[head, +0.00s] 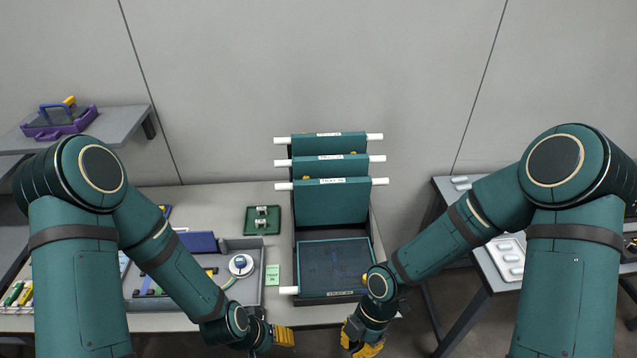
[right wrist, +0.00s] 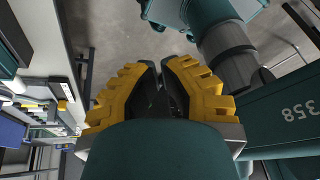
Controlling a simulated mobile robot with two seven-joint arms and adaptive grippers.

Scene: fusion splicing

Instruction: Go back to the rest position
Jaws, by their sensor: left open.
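My left gripper (head: 283,337) is low in the head view, in front of the table's front edge. It is open, and nothing shows between its yellow fingers. My right gripper (head: 361,346) is to its right, below the front of the tray holder and near the bottom edge. In the right wrist view its yellow toothed fingers (right wrist: 160,72) slant toward each other with a dark narrow space between them. I cannot tell whether they are apart or touching at the tips. No held object shows there. Both grippers are clear of the table items.
A dark green tray rack (head: 332,205) stands on the table (head: 215,205). A purple case (head: 60,124) sits on the left shelf; another table (head: 490,262) stands right.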

